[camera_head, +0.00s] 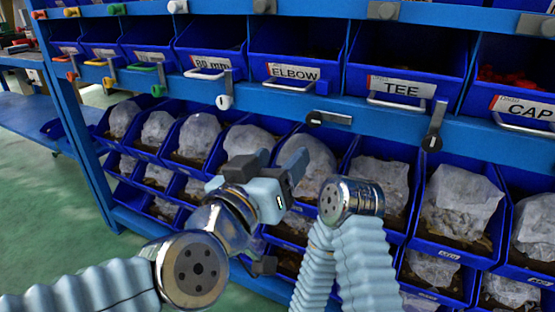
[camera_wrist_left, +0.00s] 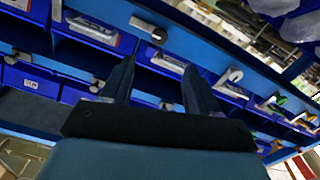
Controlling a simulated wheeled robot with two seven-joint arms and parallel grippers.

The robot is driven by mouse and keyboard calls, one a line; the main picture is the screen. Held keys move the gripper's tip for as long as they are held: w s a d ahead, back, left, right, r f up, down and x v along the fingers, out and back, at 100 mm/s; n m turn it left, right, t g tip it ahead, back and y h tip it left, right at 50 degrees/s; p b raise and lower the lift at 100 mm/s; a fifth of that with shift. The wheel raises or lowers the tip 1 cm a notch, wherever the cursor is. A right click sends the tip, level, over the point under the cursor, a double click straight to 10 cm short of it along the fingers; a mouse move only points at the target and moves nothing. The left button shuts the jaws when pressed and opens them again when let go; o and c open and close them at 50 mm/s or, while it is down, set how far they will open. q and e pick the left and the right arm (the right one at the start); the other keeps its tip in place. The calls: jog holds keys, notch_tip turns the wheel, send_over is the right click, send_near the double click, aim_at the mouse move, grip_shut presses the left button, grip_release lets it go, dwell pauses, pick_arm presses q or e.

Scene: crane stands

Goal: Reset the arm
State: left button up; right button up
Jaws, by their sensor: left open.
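My left gripper (camera_head: 277,162) is in the middle of the head view, in front of the lower rows of bins. Its two dark fingers stand apart with nothing between them. In the left wrist view the left gripper (camera_wrist_left: 160,78) also shows open and empty, its fingers towards the shelf rails. My right arm comes up from the bottom right of centre in the head view, bent at a shiny joint. Its gripper cannot be made out.
A blue rack holds labelled bins, with ELBOW (camera_head: 292,73), TEE (camera_head: 401,87) and CAP (camera_head: 528,110) on top. A blue rail (camera_head: 270,108) with black and silver levers runs below. Bins with plastic-wrapped contents (camera_head: 455,200) fill lower rows. Green floor is clear at left.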

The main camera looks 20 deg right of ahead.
pick_arm(q)
jog(key=w+a+f+n+y+p, duration=0.1)
jog(key=w+a+f+y, duration=0.15)
jog(key=w+f, duration=0.4)
jog(key=w+a+f+n+y, duration=0.1)
jog(key=w+a+f+y, duration=0.2)
jog(key=f, duration=0.7)
jog(key=w+a+f+n+g+y+p, duration=0.15)
jog(key=a+f, duration=0.35)
jog(key=f, duration=0.5)
jog(key=w+a+f+n+g+y, duration=0.1)
jog(key=a+f+g+y, duration=0.3)
jog(key=f, duration=0.6)
jog(key=s+a+f+n+g+p, duration=0.1)
jog(key=s+a+f+n+g, duration=0.1)
jog(key=s+a+f, duration=0.5)
jog(key=s+a+f+n+g+h+p, duration=0.1)
jog(key=s+a+f+n+g, duration=0.1)
jog(key=s+a+f, duration=0.5)
notch_tip(320, 180, down, 6)
jog(key=s+g, duration=0.1)
jog(key=s, duration=0.2)
jog(key=shift+w+r, duration=0.15)
